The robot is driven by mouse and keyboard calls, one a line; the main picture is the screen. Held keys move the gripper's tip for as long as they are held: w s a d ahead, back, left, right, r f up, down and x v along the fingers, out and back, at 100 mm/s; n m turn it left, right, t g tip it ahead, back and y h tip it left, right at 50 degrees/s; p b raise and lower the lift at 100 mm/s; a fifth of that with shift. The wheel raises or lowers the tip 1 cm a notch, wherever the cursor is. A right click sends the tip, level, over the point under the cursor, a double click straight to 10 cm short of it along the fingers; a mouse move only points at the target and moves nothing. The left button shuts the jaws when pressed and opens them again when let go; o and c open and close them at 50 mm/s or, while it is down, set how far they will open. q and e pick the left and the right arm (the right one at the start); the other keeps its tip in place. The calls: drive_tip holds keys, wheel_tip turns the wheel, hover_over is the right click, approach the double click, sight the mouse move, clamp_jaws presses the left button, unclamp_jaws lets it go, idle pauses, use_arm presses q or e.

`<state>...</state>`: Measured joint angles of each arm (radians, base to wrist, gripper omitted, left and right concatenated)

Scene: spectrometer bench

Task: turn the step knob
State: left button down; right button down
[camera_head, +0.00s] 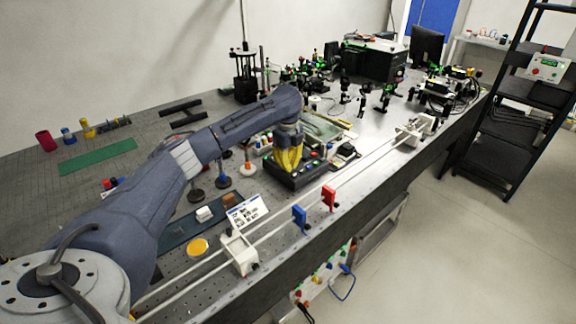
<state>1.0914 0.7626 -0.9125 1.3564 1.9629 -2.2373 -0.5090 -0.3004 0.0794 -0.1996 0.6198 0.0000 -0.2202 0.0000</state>
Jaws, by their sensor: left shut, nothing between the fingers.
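A black control box (290,181) with several small coloured buttons or knobs stands near the front edge of the bench, in the middle of the view. My left gripper (290,167) has yellow fingers, points down and is shut with nothing held. It is at the top of the box; whether it touches the box I cannot tell. I cannot pick out the step knob; the fingers hide part of the box's top. My right gripper is not in view.
Two white rails run along the front edge, with a red block (328,198), a blue block (299,217) and a white carriage (239,254). Optics on posts (362,98) crowd the bench behind.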

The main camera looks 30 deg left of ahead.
use_arm(q)
drive_tip(key=shift+m, duration=1.3)
drive_tip(key=c, duration=1.3)
unclamp_jaws()
drive_tip(key=shift+r, duration=0.1)
wheel_tip(320, 180, up, 12)
drive_tip(key=shift+f, duration=0.1)
